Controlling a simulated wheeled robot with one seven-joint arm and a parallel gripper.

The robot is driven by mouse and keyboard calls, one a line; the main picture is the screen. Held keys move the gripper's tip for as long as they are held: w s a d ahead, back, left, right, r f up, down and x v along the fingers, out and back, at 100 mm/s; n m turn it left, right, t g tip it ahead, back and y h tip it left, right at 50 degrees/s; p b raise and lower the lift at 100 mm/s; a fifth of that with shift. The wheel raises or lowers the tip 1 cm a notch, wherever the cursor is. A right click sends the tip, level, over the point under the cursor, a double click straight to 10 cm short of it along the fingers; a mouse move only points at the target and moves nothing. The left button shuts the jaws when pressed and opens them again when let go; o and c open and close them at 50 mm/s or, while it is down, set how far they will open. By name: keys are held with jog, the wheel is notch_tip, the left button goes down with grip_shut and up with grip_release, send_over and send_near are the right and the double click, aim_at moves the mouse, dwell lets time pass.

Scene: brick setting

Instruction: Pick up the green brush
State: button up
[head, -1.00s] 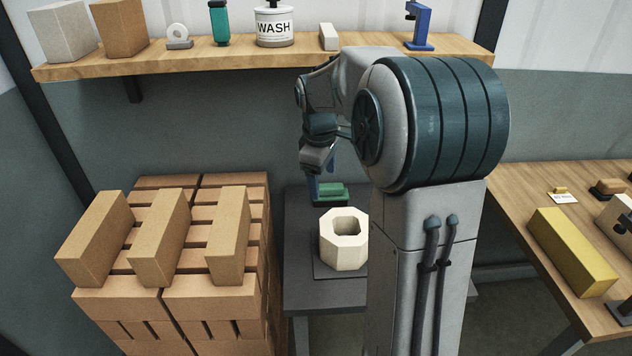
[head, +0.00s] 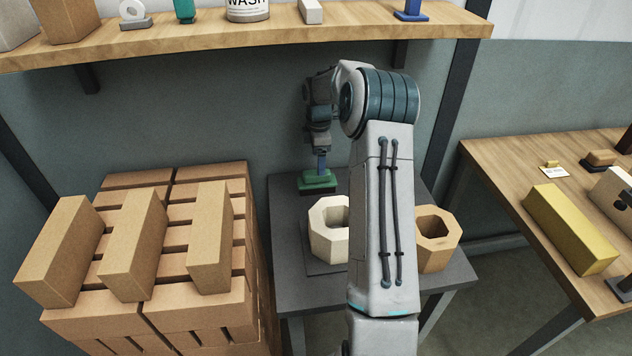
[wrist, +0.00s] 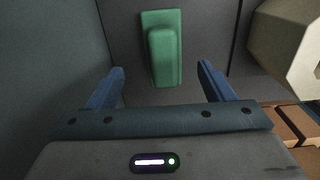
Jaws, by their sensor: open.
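The green brush (head: 316,181) lies at the back left of the dark grey table (head: 290,240), close to the wall. In the wrist view the brush (wrist: 163,50) has a flat base with a raised handle block, and it lies ahead of the fingertips. My gripper (head: 320,163) points down just above the brush in the head view. In the wrist view my gripper (wrist: 160,75) has its two blue fingers spread wide, one to each side of the brush's line, with nothing between them. Whether the fingers touch the brush cannot be told.
A cream octagonal hollow block (head: 328,236) stands in front of the brush, partly behind my arm. A tan hollow block (head: 437,240) stands to the right. Stacked bricks (head: 190,265) rise at the left. A shelf (head: 250,34) hangs above; a wooden bench (head: 510,160) is right.

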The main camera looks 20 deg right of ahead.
aim_at(317, 177)
notch_tip(317, 177, down, 4)
jog(key=shift+r, duration=0.2)
jog(key=shift+s+a+f, duration=0.1)
jog(key=shift+a+f, duration=0.1)
jog(key=shift+f, duration=1.15)
jog(key=shift+s+a+f, duration=0.1)
jog(key=shift+a+f, duration=0.1)
jog(key=shift+f, duration=1.15)
jog(key=c, duration=1.2)
jog(key=shift+c, duration=0.2)
jog(key=shift+w+r, duration=0.1)
jog(key=shift+r, duration=0.05)
jog(key=shift+r, duration=0.6)
notch_tip(317, 177, up, 3)
jog(key=shift+f, duration=0.1)
jog(key=s+d+r, duration=0.6)
jog(key=s+d, duration=0.2)
jog(key=shift+s+r, duration=0.35)
jog(key=shift+r, duration=0.05)
